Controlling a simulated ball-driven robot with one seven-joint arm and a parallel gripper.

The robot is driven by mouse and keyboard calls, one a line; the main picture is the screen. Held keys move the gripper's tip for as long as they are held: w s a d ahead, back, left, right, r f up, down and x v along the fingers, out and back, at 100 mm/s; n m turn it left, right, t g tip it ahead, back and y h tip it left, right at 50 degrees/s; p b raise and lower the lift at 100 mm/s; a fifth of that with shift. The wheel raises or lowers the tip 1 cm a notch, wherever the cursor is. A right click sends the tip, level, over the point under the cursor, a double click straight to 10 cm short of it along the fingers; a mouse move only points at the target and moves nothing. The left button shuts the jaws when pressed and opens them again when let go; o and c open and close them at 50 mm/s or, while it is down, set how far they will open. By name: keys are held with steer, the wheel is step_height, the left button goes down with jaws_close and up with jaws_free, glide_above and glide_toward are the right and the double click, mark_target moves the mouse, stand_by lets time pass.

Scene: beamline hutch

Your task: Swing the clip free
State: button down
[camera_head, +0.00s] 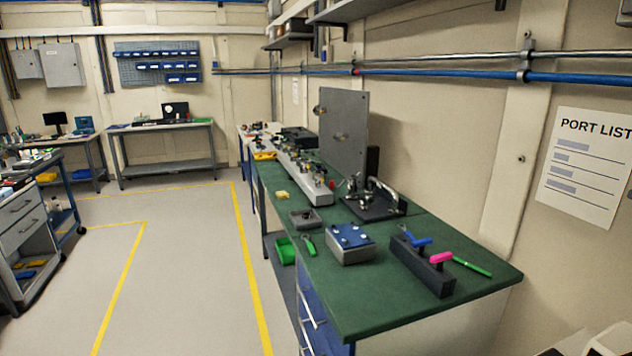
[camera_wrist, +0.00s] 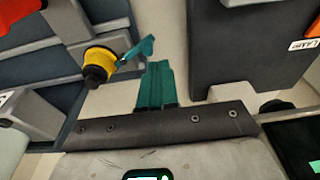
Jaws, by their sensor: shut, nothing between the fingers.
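In the wrist view my gripper (camera_wrist: 158,68) has two teal fingers side by side, shut with nothing between them. Just up and left of the fingertips is a yellow and black round knob (camera_wrist: 99,62). A small teal flat piece (camera_wrist: 137,50) sticks out from the knob toward the fingers. It may be the clip, but I cannot tell for sure. A gap shows between it and the fingertips in the picture; depth is unclear. My gripper does not show in the head view, and I cannot pick out the knob there.
A dark box with a "LAMP" label (camera_wrist: 304,45) stands right of the fingers. A red part (camera_wrist: 28,10) is at upper left. The head view shows a green-topped bench (camera_head: 385,312) with a blue-topped block (camera_head: 350,238), a dark rack (camera_head: 420,268) and an upright grey plate (camera_head: 343,130).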

steer(key=shift+f, duration=0.3)
steer(key=shift+d, duration=0.1)
stand_by(0.5)
steer(key=shift+s+a+p, duration=0.35)
steer(key=shift+a+p, duration=0.2)
steer(key=shift+a, duration=0.15)
steer(key=shift+s+a+p, duration=0.3)
steer(key=shift+s+a, duration=0.1)
steer(key=shift+s, duration=0.1)
